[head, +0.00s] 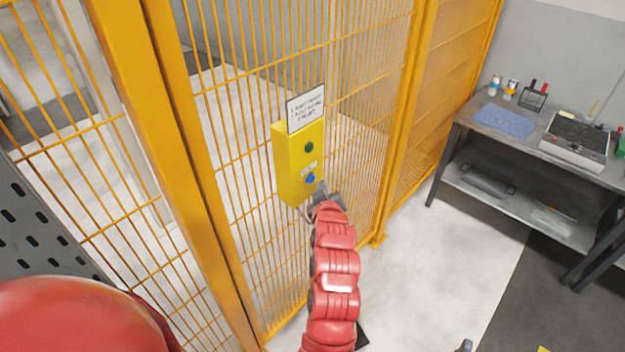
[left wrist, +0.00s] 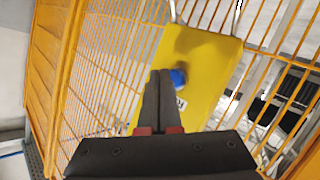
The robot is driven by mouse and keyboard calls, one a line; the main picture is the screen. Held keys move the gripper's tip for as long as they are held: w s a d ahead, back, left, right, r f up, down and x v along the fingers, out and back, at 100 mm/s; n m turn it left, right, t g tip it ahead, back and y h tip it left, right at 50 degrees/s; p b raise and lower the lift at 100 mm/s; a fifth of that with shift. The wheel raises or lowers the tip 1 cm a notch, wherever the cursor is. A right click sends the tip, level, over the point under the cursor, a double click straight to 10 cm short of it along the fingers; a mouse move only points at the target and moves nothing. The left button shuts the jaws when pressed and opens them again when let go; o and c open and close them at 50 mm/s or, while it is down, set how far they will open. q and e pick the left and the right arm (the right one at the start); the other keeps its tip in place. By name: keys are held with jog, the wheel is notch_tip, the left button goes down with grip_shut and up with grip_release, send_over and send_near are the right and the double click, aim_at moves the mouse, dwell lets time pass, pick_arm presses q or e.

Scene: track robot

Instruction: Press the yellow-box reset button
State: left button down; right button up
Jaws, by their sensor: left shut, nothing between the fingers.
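The yellow box (head: 290,165) is mounted on the orange mesh fence, with a printed sign (head: 306,108) at its top. It carries a dark green button (head: 309,147) above and a blue button (head: 310,178) below, with a small white label between them. My left gripper (head: 321,190) is shut and empty, just below and right of the blue button. In the left wrist view, its closed fingertips (left wrist: 160,74) are right beside the blue button (left wrist: 178,78), over the yellow box (left wrist: 208,65). I cannot tell whether they touch it. My right gripper is not in view.
The orange fence (head: 245,200) runs behind the box, with a thick post (head: 175,120) to its left. A grey workbench (head: 462,113) with a blue cloth (head: 504,121) and a tool case (head: 575,141) stands at the right. Open floor lies between fence and bench.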

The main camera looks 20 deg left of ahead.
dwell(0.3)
pick_arm(q)
jog(key=shift+w+a+b, duration=0.15)
jog(key=shift+a+b, duration=0.25)
jog(key=shift+a, duration=0.05)
jog(key=shift+w+a+b, duration=0.15)
jog(key=shift+a+b, duration=0.2)
jog(key=shift+a, duration=0.1)
dwell(0.6)
jog(key=shift+d, duration=0.1)
jog(key=shift+s+d+b, duration=0.3)
jog(key=shift+d+b, duration=0.2)
jog(key=shift+d, duration=0.25)
